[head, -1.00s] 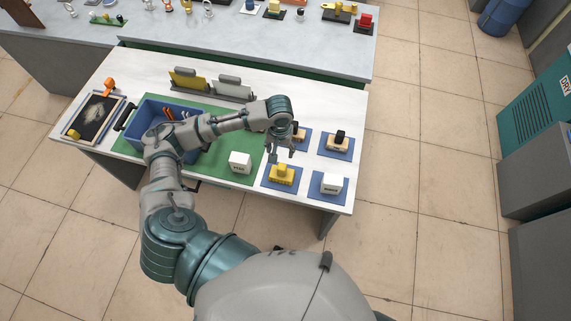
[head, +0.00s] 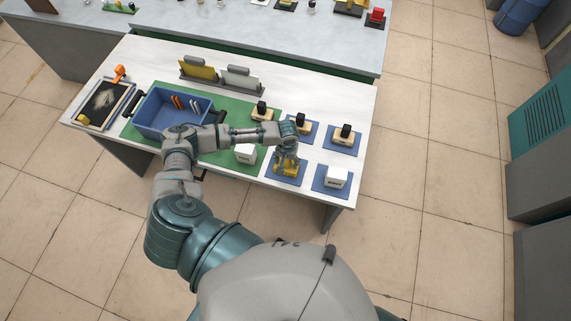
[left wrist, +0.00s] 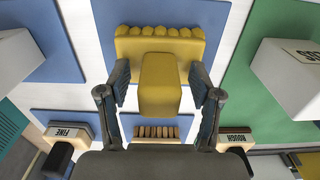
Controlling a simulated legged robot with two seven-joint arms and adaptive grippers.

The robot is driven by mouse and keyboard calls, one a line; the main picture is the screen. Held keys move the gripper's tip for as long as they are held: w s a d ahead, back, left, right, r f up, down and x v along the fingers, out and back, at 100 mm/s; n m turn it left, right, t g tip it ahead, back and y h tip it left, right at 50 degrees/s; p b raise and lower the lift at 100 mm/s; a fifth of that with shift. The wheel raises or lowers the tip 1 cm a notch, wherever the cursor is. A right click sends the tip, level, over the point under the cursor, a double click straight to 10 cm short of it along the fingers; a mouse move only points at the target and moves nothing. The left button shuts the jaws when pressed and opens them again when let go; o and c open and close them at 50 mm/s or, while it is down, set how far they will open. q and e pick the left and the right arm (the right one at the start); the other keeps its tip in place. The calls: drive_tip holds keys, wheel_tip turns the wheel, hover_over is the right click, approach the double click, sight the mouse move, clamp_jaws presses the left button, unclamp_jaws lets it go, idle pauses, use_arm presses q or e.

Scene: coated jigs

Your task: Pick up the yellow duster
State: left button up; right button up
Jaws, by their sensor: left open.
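The yellow duster (left wrist: 160,84) sits on a blue mat (left wrist: 65,30) in the left wrist view, its block-shaped grip standing up between my fingers. My left gripper (left wrist: 160,105) is open, with one finger on each side of that grip and a gap showing on both sides. In the head view the duster (head: 289,170) is partly hidden under the left gripper (head: 287,163). My right gripper is not in view.
White blocks (head: 336,177) (head: 245,152) stand on either side of the duster. Black-handled wooden brushes (head: 344,133) (head: 262,110) stand behind. A blue bin (head: 160,131) and a framed black board (head: 104,101) are at the left.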

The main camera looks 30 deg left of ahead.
use_arm(q)
drive_tip(key=shift+d, duration=0.4)
drive_tip(key=shift+r, duration=0.1)
drive_tip(key=shift+c, duration=1.2)
drive_tip(key=c, duration=0.4)
drive_tip(key=shift+a, duration=0.2)
drive_tip(key=c, duration=0.4)
drive_tip(key=shift+s+a, duration=0.1)
drive_tip(key=shift+a, duration=0.15)
clamp_jaws()
drive_tip(key=shift+a+f, duration=0.2)
drive_tip(key=shift+r, duration=0.15)
drive_tip(key=shift+d+r, duration=0.2)
drive_tip(key=shift+r, duration=0.05)
drive_tip(key=r, duration=0.3)
drive_tip(key=shift+s+d, duration=0.1)
drive_tip(key=shift+d, duration=0.15)
drive_tip(key=s+d, duration=0.3)
drive_tip(key=s, duration=0.3)
drive_tip(key=s+d+r, duration=0.1)
drive_tip(key=s+d, duration=0.3)
drive_tip(key=s, duration=0.3)
drive_tip(key=shift+s+d+r+b, duration=0.2)
drive_tip(key=shift+s+d+b, duration=0.05)
drive_tip(key=shift+s+b, duration=0.1)
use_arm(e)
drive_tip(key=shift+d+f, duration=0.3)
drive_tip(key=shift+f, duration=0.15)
